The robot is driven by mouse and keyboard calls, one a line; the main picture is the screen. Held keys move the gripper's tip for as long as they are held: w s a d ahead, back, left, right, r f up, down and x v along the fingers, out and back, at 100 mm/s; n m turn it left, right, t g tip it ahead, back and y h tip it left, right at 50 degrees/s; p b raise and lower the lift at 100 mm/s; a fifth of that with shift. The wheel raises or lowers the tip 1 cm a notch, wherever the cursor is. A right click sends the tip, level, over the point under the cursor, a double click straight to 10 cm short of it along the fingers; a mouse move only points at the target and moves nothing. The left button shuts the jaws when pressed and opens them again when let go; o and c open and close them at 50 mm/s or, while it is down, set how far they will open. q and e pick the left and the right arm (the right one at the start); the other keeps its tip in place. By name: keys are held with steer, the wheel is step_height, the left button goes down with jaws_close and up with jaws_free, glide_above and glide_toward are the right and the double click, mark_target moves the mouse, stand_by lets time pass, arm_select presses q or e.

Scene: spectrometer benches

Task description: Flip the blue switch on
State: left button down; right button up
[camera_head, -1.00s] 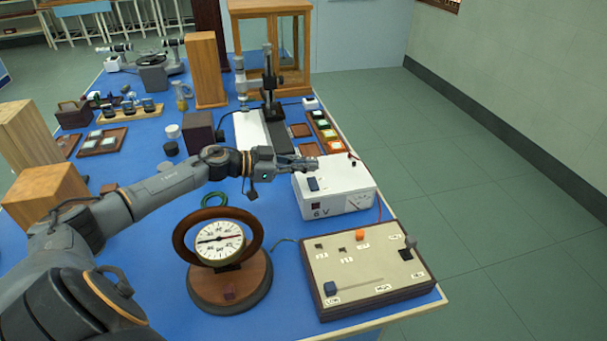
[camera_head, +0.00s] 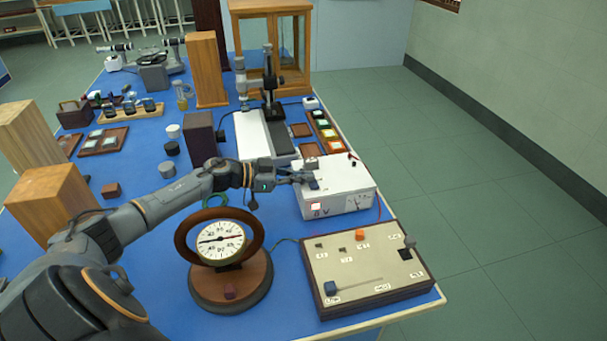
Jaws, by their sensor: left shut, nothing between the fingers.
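The white power supply box (camera_head: 352,196) marked "6 V" stands at the right side of the blue bench. A small dark blue switch (camera_head: 314,185) sits on its top, near the left edge. My left gripper (camera_head: 310,178) reaches in from the left, shut and empty, with its fingertips right at the switch. They partly cover it, so I cannot tell its exact tilt or whether they touch it. A square indicator (camera_head: 316,207) on the box's front is lit whitish. My right gripper is not in view.
A round dial meter (camera_head: 222,245) in a wooden ring stands in front of my left arm. A beige control panel (camera_head: 365,268) with a blue slider knob lies in front of the box. A microscope-like stand (camera_head: 270,90) rises behind. Floor is clear to the right.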

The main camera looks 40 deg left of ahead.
arm_select(q)
steer(key=r+p, duration=0.4)
steer(key=shift+w+a+r+p, duration=0.1)
steer(key=shift+w+a+p, duration=0.1)
steer(key=shift+p, duration=0.1)
steer(key=b+v, duration=0.1)
steer(key=v, duration=0.9)
steer(key=shift+w+a, duration=0.1)
steer(key=shift+a, duration=0.05)
